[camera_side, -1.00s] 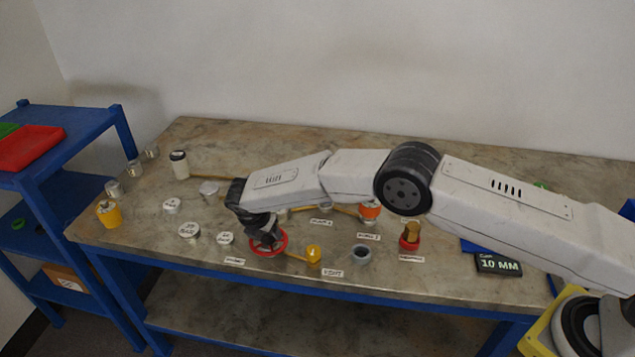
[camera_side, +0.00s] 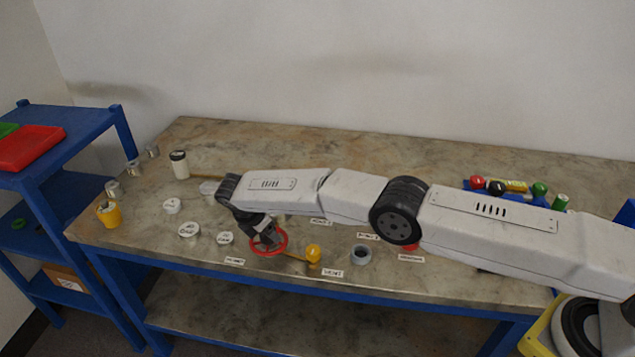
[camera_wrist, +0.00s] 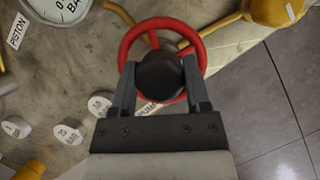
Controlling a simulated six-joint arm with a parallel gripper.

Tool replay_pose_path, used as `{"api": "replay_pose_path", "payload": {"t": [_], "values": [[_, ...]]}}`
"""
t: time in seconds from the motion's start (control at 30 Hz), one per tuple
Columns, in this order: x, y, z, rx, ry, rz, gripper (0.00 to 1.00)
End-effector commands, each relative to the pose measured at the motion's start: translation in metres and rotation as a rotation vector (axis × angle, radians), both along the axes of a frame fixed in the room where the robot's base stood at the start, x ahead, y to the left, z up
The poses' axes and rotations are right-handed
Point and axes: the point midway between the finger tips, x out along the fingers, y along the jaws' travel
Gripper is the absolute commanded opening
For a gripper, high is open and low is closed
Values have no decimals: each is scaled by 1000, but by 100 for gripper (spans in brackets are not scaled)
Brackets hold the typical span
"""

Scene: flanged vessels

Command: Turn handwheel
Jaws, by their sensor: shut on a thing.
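The red handwheel (camera_side: 283,243) stands near the front edge of the bench, left of the yellow fitting. In the wrist view the handwheel (camera_wrist: 125,48) shows as a red ring with spokes. My gripper (camera_side: 266,238) is at the wheel from above. In the wrist view my gripper (camera_wrist: 160,72) has its two fingers shut on the dark round hub (camera_wrist: 160,76) at the wheel's middle. The near part of the rim is partly hidden by the fingers and the hub.
A gauge (camera_wrist: 60,8) is near the wheel. The bench's front edge is close.

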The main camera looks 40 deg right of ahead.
Motion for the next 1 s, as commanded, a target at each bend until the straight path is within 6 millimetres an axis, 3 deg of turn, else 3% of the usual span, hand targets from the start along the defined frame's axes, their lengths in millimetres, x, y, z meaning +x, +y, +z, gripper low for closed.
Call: {"api": "replay_pose_path", "payload": {"t": [0.4,0.43,0.53,1.0], "values": [[-1,1,-1,2,3,-4,2],[-1,1,-1,2,3,-4,67],[-1,1,0,1,3,-4,96],[0,2,5,1,0,-3,96]]}}
